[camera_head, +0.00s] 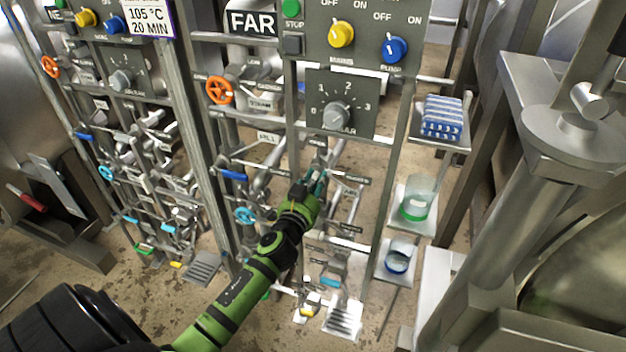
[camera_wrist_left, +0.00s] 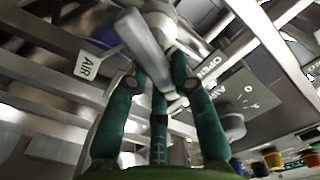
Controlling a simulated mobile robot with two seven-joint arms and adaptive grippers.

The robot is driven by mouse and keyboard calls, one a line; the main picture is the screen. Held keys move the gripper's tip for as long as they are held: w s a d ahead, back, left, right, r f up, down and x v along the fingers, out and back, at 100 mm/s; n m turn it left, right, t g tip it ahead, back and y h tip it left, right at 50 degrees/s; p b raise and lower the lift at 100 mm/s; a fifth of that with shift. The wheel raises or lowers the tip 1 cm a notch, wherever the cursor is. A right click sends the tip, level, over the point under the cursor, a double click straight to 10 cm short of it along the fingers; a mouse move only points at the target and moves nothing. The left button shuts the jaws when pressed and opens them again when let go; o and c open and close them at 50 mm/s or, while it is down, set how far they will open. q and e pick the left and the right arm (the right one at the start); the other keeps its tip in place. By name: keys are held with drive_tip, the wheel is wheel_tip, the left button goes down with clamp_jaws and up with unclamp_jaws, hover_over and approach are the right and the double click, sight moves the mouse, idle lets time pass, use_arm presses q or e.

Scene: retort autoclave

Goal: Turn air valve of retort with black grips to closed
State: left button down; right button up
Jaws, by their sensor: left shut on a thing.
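The air valve's grey lever (camera_wrist_left: 143,45) shows in the left wrist view, beside a tilted white tag reading AIR (camera_wrist_left: 88,66). The lever's exact angle is hard to tell. No black grips can be made out. My right gripper is not in view.
The FAR sign (camera_head: 251,22) hangs above. An orange handwheel (camera_head: 219,90), a blue lever (camera_head: 232,174) and a light-blue wheel (camera_head: 245,215) are left of my gripper. A dial panel (camera_head: 362,122) is above it. A shelf with striped cloths (camera_head: 442,117) stands right. Pipes crowd the space.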

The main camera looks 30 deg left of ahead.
use_arm(q)
drive_tip(key=m, duration=0.4)
drive_tip(key=f+m, duration=0.1)
drive_tip(key=m, duration=0.3)
drive_tip(key=f+m, duration=0.1)
drive_tip(key=m, duration=0.3)
drive_tip(key=shift+d+m+b, duration=0.3)
drive_tip(key=shift+d+b, duration=0.05)
drive_tip(key=shift+b, duration=0.05)
idle(0.3)
drive_tip(key=c, duration=1)
unclamp_jaws()
drive_tip(key=shift+w, duration=0.1)
drive_tip(key=shift+c, duration=0.2)
drive_tip(key=v, duration=1.2)
